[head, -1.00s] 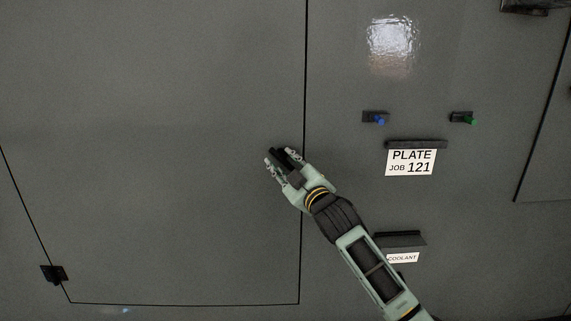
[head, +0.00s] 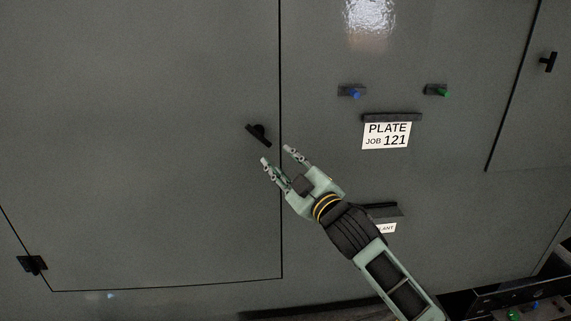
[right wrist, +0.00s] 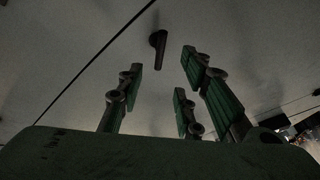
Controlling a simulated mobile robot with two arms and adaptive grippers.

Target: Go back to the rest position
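My right gripper (head: 278,159) is open and empty in the head view, just below and right of a black handle (head: 259,134) on the large grey door (head: 150,150). A small gap shows between the fingertips and the handle. In the right wrist view, the spread fingers (right wrist: 160,88) have nothing between them, and the handle (right wrist: 158,46) stands beyond them, apart from the fingertips. The door looks closed, its dark seam running beside the handle. My left gripper is not in view.
Right of the door are a blue knob (head: 354,93), a green knob (head: 440,91) and a "PLATE JOB 121" card (head: 386,135). A coolant label (head: 386,228) is partly hidden by my arm. Another black handle (head: 548,62) is at the upper right. A dark ledge with knobs (head: 515,300) is at the lower right.

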